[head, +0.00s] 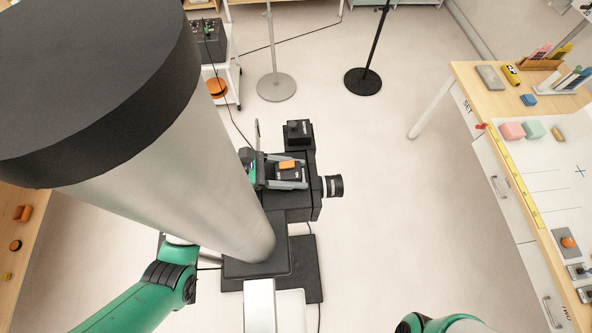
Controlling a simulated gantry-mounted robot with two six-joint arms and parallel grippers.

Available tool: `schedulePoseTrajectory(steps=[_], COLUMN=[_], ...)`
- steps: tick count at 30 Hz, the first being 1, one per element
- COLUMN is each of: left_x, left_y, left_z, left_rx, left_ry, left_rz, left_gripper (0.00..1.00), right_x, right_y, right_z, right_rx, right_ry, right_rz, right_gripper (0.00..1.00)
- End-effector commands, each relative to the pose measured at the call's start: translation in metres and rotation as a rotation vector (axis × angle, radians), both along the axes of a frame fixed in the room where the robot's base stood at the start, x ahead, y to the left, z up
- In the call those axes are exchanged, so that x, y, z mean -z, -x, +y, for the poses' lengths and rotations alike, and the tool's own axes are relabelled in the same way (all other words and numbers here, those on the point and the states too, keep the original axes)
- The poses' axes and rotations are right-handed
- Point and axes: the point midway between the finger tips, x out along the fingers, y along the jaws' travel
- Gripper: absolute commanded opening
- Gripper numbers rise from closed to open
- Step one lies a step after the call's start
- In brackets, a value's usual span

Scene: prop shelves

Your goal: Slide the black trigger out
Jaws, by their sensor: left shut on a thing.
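My left gripper (298,175) is near the middle of the view, its green wrist just right of the large pale column. Its grey fingers lie on both sides of a small dark piece with an orange top (288,164), and it is shut on this piece. I cannot tell whether this piece is the black trigger. A black boxy device (312,205) with a round lens-like barrel (334,186) on its right side lies under and around the gripper. The column hides part of my left arm. My right gripper is out of view; only a green arm part shows at the bottom.
A wooden worktop (476,88) with blocks and button plates runs along the right. Two stands, one grey (276,88) and one black (363,82), are on the floor at the back. A white cart (232,75) is beyond the column. Floor right of the device is clear.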

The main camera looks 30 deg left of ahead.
Motion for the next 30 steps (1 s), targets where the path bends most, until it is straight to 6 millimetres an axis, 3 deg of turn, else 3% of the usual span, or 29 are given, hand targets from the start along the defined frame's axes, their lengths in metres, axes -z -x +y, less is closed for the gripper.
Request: schedulePoseTrajectory(steps=[30], left_x=[-0.0002], left_y=[0.0058], left_z=[0.0093], left_rx=[0.000], left_ry=[0.000], left_rz=[-0.001], left_gripper=[0.00], right_x=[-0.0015], right_y=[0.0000], right_z=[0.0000], right_rx=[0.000], right_ry=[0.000], right_rz=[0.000], right_gripper=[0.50])
